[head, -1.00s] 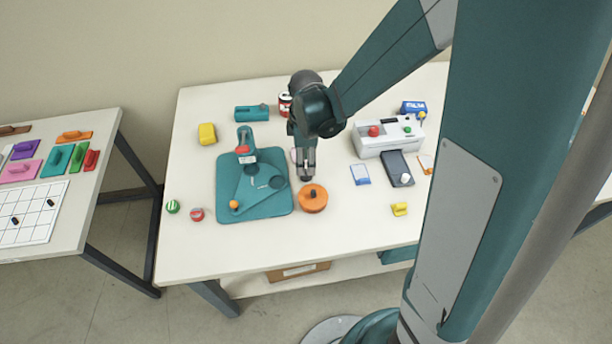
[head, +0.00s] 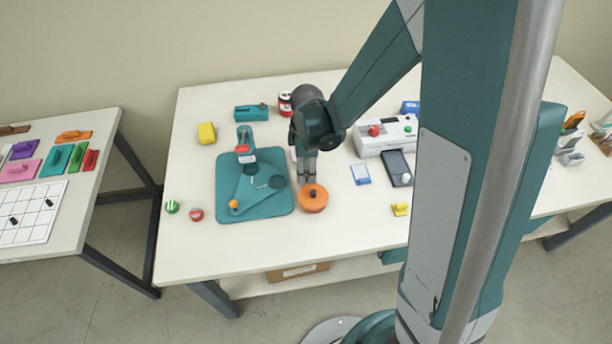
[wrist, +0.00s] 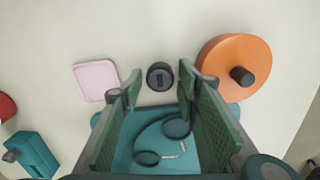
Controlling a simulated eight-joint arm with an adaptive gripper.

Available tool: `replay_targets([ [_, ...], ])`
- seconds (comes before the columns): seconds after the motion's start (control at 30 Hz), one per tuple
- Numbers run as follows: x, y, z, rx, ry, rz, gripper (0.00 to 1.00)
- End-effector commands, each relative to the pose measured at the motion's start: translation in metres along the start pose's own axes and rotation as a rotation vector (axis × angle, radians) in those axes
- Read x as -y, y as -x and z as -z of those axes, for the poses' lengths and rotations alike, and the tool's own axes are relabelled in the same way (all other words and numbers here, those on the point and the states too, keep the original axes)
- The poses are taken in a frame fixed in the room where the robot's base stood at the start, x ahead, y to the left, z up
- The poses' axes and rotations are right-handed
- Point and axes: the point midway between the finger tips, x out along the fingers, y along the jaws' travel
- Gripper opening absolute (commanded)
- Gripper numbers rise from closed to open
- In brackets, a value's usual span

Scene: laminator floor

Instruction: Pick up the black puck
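The black puck (wrist: 160,76) is a small dark disc with a slot-like mark on top. In the wrist view it lies on the white table, in the space framed by the two green-padded fingers of my gripper (wrist: 160,90). The fingers are open and stand apart on its left and right; I see no contact with it. In the head view my gripper (head: 307,173) points down over the table, just behind the orange disc, and I cannot make out the puck there.
An orange disc with a black knob (wrist: 226,68) lies close right of the puck. A pink square piece (wrist: 96,80) lies left of it. The teal board (head: 280,208) is left of my gripper. A white machine (head: 370,146) stands to the right. The table's front is clear.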

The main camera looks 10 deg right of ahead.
Motion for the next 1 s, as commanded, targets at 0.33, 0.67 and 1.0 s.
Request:
replay_targets([
  [0.33,0.0,-0.01,0.0,0.0,0.0,0.0,0.33],
  [0.67,0.0001,-0.0098,0.0,0.0,0.0,0.0,0.33],
  [1.0,0.0002,-0.0098,-0.0001,0.0,0.0,0.0,0.13],
])
